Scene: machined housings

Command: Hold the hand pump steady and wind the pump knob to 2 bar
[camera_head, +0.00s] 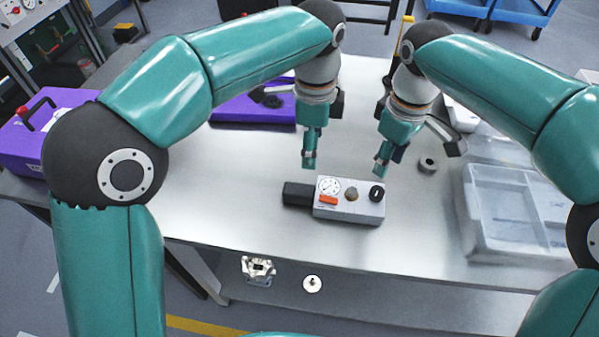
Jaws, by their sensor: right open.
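The hand pump (350,213) is a light grey box lying flat on the metal bench, with a black block (297,194) at its left end. Its top has a round white gauge (329,185), an orange-red label, a brownish fitting (351,194) and a black knob (376,194) with a pale mark at the right end. The gauge reading is too small to tell. My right gripper (383,166) is open and empty above and behind the black knob. My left gripper (309,160) points down behind the gauge end, apart from the pump; its jaw opening cannot be made out.
A small dark ring (428,164) lies right of the pump. A clear plastic tray (510,208) stands at the right, partly behind my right arm. Purple cases sit at the left (40,140) and behind my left gripper (250,112). The bench left of the pump is clear.

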